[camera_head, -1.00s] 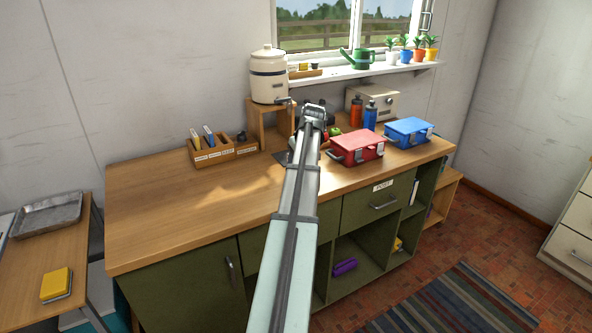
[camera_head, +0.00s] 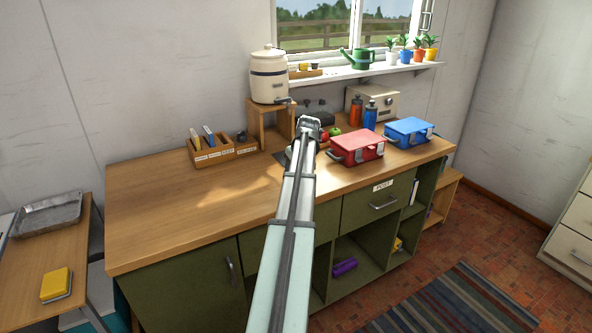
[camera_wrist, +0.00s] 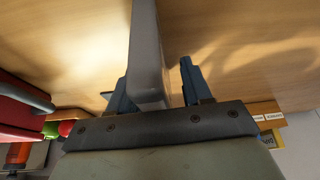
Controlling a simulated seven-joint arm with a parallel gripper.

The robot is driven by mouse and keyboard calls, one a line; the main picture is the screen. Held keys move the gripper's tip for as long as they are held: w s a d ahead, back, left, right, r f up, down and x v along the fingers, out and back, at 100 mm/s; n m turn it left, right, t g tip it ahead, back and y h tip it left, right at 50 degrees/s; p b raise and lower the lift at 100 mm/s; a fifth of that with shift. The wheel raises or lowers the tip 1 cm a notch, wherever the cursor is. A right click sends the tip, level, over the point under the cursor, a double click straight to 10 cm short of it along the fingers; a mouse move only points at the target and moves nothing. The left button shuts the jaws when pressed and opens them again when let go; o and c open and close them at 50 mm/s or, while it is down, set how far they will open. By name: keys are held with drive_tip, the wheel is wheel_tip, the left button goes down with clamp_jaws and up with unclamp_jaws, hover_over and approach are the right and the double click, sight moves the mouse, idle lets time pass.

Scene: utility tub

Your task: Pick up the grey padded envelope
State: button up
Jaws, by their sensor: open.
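In the wrist view, a plain grey slab-like thing (camera_wrist: 146,42), which looks like the grey padded envelope seen nearly edge-on, runs from the top edge down between my fingers. My gripper (camera_wrist: 155,78) is open, with one blue-grey finger on each side of it. The left finger is close beside the grey thing; a gap shows on the right. I cannot tell whether either finger touches it. In the head view my arm's end is over the back of the worktop, and my arm hides the fingers and the envelope.
The wooden worktop (camera_head: 170,220) is clear at left. A red box (camera_head: 357,148) and a blue box (camera_head: 409,131) stand at right, with bottles (camera_head: 370,115) behind. A labelled wooden organiser (camera_head: 214,152) and a crock (camera_head: 268,78) on a wooden stand (camera_head: 268,125) are left of my arm.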

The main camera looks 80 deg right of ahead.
drive_tip(key=shift+c, duration=0.2)
clamp_jaws()
